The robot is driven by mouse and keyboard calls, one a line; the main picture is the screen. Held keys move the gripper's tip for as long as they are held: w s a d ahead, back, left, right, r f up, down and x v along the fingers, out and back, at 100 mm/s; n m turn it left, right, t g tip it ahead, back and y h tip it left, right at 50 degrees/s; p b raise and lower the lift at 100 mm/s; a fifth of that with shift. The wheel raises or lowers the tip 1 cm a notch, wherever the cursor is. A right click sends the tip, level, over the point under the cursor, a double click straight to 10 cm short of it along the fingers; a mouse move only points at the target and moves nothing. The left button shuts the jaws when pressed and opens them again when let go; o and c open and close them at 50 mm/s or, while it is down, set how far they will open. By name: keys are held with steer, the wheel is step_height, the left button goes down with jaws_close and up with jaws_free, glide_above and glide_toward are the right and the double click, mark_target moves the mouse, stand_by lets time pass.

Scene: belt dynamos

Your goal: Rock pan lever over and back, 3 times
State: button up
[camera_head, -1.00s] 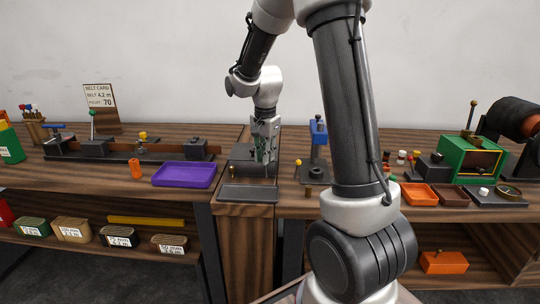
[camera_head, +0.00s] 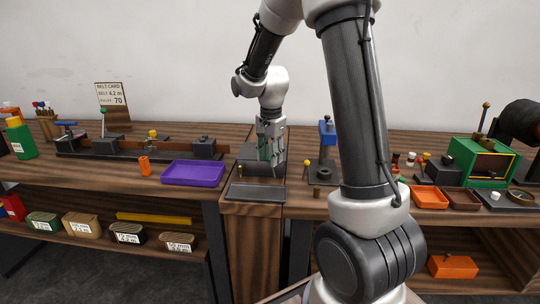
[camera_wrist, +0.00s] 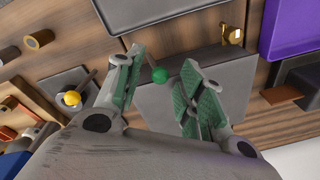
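A dark grey box (camera_head: 250,166) stands on the bench in the middle of the head view. A short lever with a green ball knob (camera_wrist: 160,74) shows against the box (camera_wrist: 195,101) in the wrist view. I take it to be the pan lever. My gripper (camera_wrist: 162,58) is open, with one green-padded finger on each side of the knob. A gap shows on both sides of the knob, with no clear contact. In the head view my gripper (camera_head: 270,143) points down over the box and hides the lever.
A grey tray (camera_head: 255,192) lies in front of the box. A purple tray (camera_head: 193,172) is to the left. A yellow-knobbed lever (camera_head: 306,163) and a blue-topped post (camera_head: 327,134) stand close on the right. A brass fitting (camera_wrist: 230,34) is near the box's edge.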

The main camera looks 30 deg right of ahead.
step_height(320, 180, up, 12)
steer(key=s, duration=0.1)
steer(key=shift+a, duration=0.2)
steer(key=shift+s, duration=0.1)
steer(key=shift+c, duration=1.3)
steer(key=shift+s+d+f, duration=0.15)
steer(key=shift+s+d, duration=0.1)
steer(key=shift+d, duration=0.05)
steer(key=c, duration=0.3)
steer(key=s+d+y, duration=0.1)
steer(key=s+d+f+n+y, duration=0.1)
steer(key=d, duration=0.1)
steer(key=s+d+n+y, duration=0.1)
steer(key=s, duration=0.1)
steer(key=shift+d+f, duration=0.15)
steer(key=shift+f, duration=0.25)
jaws_close()
steer(key=shift+s+d+n+t+y, duration=0.75)
steer(key=shift+d+n+t+y, duration=0.55)
steer(key=shift+d+n+t, duration=1)
steer(key=a+r+x, duration=0.1)
steer(key=x, duration=1.1)
steer(key=shift+w+f+m+t, duration=0.3)
steer(key=shift+w+f+m, duration=0.1)
steer(key=shift+w, duration=0.15)
